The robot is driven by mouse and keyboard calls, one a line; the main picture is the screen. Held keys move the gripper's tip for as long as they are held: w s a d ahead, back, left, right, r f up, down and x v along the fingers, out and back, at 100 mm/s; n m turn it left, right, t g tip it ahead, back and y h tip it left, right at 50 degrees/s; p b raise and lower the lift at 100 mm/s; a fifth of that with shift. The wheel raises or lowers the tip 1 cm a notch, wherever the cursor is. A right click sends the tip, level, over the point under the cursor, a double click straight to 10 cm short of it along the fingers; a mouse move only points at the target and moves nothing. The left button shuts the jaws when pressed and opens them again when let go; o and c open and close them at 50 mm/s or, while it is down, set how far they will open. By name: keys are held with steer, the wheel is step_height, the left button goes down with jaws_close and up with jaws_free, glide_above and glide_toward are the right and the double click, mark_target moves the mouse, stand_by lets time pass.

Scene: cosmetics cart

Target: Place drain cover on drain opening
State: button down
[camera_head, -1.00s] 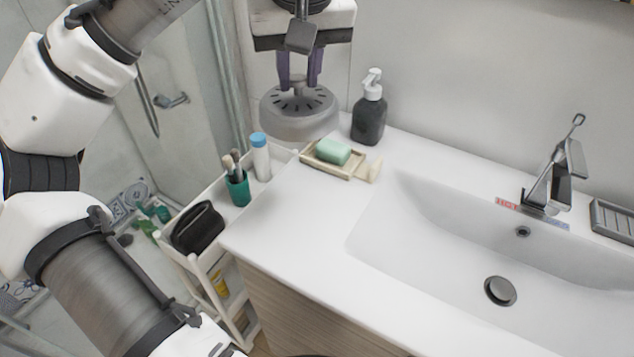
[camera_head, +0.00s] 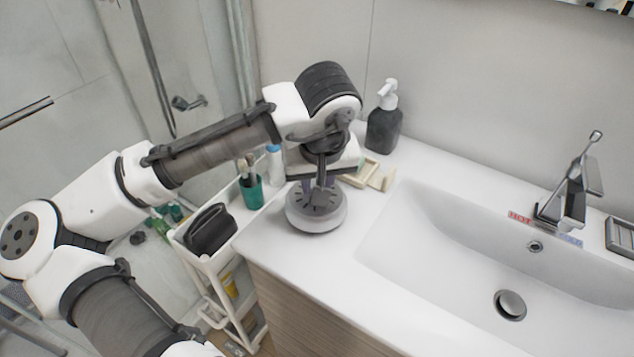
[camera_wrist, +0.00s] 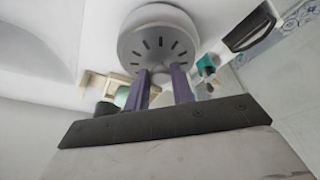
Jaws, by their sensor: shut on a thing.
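The drain cover (camera_head: 314,218) is a round grey disc with dark radial slots and a thick pale rim. My gripper (camera_head: 319,188) is shut on it from above and holds it level over the left part of the white counter. I cannot tell whether its underside touches the counter. In the wrist view the drain cover (camera_wrist: 150,42) sits at the ends of the two purple fingers of my gripper (camera_wrist: 161,72). A round metal drain fitting (camera_head: 510,305) lies in the basin floor, to the right of and apart from my gripper. No other drain opening shows clearly.
A dark soap dispenser (camera_head: 383,125) and a soap tray (camera_head: 358,172) stand behind my gripper. A white cart (camera_head: 192,258) with a teal brush cup (camera_head: 251,191) and black bag (camera_head: 210,231) stands left. The faucet (camera_head: 565,195) rises behind the basin (camera_head: 430,245). The front counter is clear.

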steer(key=shift+f, duration=0.5)
steer(key=shift+f, duration=0.1)
steer(key=shift+f, duration=0.15)
steer(key=c, duration=1.2)
jaws_free()
steer(key=shift+r, duration=0.55)
steer(key=v, duration=1.1)
steer(key=shift+s+r+b, duration=0.15)
steer(key=shift+r+b, duration=0.05)
steer(key=shift+b, duration=0.1)
